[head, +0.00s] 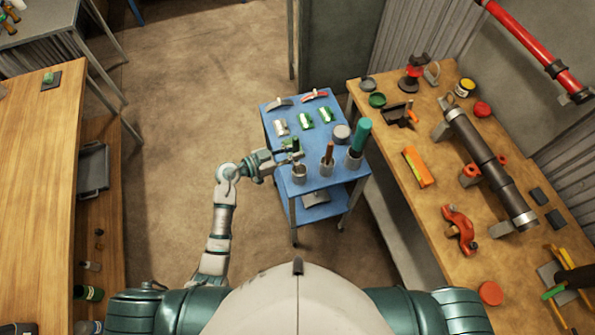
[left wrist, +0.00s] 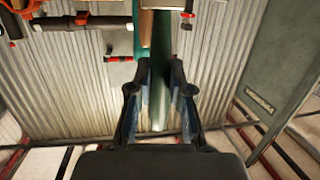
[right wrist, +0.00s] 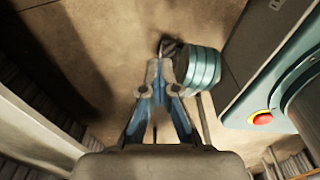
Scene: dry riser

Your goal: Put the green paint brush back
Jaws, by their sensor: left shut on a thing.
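My left gripper (head: 290,157) is over the front left of a blue cart (head: 325,182), shut on the green paint brush. The brush shows in the left wrist view as a long green shape (left wrist: 160,112) between the fingers; in the head view only a small green part (head: 295,144) shows. It is just above or in a metal cup (head: 299,175); I cannot tell whether its lower end is inside. To the right stand a cup with a brown-handled tool (head: 329,152) and a cup with a thick teal handle (head: 359,135). My right gripper (right wrist: 161,68) looks shut and empty, away from the cart.
A wooden workbench (head: 400,215) with pipe and clamps stands close on the right. Floor left of the cart is clear.

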